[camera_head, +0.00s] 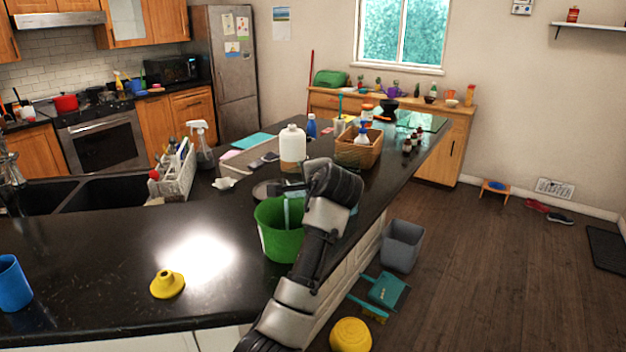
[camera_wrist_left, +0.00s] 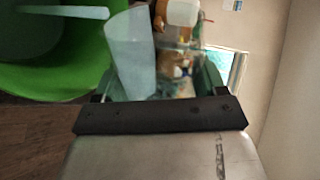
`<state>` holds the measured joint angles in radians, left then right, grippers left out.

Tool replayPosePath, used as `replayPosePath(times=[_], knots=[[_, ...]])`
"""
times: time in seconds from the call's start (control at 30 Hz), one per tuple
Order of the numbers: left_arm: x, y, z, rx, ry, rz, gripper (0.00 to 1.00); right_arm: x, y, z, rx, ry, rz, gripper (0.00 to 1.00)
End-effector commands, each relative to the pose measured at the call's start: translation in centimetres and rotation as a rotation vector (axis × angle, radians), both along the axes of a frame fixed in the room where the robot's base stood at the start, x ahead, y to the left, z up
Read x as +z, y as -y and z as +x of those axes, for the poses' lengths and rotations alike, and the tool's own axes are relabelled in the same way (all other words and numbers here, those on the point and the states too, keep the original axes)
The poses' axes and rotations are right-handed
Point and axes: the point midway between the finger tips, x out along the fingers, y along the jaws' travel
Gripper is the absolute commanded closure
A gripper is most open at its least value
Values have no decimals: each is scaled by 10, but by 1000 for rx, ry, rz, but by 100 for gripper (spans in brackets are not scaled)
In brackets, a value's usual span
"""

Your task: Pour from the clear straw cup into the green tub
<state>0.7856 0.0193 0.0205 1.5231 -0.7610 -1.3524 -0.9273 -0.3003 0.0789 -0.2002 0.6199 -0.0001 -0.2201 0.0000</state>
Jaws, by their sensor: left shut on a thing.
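The green tub (camera_head: 279,244) stands on the dark counter, in front of and partly behind my left arm. My left gripper (camera_head: 285,189) is above its rim, shut on a translucent pale cup. The cup (camera_wrist_left: 130,52) shows in the left wrist view between the fingers, tipped over toward the green tub (camera_wrist_left: 40,82). A pale strip (camera_wrist_left: 62,12), perhaps the straw, lies over the tub there. In the head view a pale teal piece hangs at the tub's mouth; I cannot tell whether it is cup or straw. My right gripper is not in view.
A yellow funnel (camera_head: 167,284) and a blue cup (camera_head: 12,284) stand on the front counter. A white jug (camera_head: 292,146) and a wicker basket (camera_head: 358,152) stand behind the tub. The sink (camera_head: 110,190) is at left.

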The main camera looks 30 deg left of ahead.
Motion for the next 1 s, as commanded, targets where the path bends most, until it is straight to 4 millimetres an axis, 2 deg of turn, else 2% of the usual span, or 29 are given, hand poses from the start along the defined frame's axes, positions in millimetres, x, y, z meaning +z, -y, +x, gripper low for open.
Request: replayPosePath(times=[0.43,1.0], knots=[[15,-9,-10,0,213,-178,58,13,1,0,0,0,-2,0],[16,-11,-12,0,251,-210,58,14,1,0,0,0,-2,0]])
